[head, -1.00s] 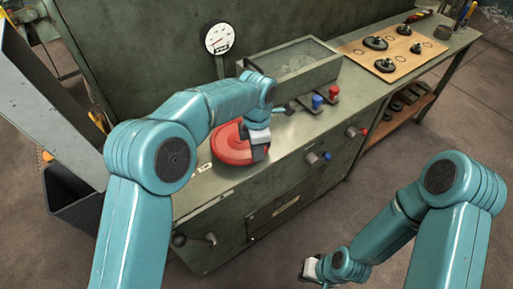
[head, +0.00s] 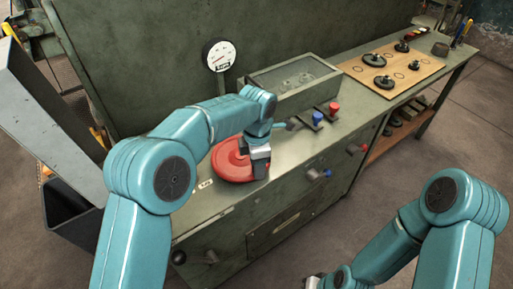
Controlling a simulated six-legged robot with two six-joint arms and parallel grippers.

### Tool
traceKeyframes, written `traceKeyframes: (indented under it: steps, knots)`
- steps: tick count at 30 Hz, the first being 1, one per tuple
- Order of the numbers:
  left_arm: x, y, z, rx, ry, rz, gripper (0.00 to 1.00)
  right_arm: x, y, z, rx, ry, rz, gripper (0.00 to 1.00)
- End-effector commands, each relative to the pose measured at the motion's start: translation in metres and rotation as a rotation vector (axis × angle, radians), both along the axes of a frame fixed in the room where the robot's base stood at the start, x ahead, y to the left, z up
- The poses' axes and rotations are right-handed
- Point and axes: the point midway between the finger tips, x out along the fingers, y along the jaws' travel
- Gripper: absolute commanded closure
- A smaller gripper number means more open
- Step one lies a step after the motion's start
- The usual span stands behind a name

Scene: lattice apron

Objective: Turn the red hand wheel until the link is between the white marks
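The red hand wheel (head: 230,163) lies flat on the green metal bench, partly covered by my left arm and gripper. My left gripper (head: 258,169) points down at the right side of the wheel, with its dark fingers at the rim. I cannot tell whether the fingers are closed on the rim. A small white label (head: 205,184) lies on the bench at the wheel's left front. I cannot make out the link or the white marks. My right gripper (head: 314,281) is low at the bottom edge, in front of the bench, mostly cut off.
A round white gauge (head: 218,55) stands behind the wheel. A glass-topped box (head: 293,80) is behind and right of it. Blue (head: 318,117) and red (head: 334,108) knobs stand to the right. A wooden board (head: 393,68) with dark parts lies farther right. Handles stick out of the bench front.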

Motion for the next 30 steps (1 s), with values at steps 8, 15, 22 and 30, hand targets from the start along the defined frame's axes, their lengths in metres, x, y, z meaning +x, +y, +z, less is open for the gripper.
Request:
traceKeyframes:
  steps: [8, 15, 22, 30]
  knots:
    - [0.001, 0.0, 0.067, -0.002, -0.006, 0.0, 0.48, 0.0, 0.0, 0.004, 0.0, 0.0, 0.0, 1.0]
    - [0.0, 0.0, 0.127, -0.002, -0.004, 0.001, 0.48, 0.0, 0.0, 0.014, 0.0, 0.0, 0.0, 1.0]
    - [-0.001, 0.001, 0.154, -0.001, -0.003, 0.001, 0.48, 0.0, 0.0, 0.021, 0.0, 0.0, 0.0, 1.0]
    - [-0.001, 0.001, 0.156, 0.0, 0.0, 0.001, 0.48, 0.0, 0.0, 0.021, 0.0, 0.0, 0.0, 1.0]
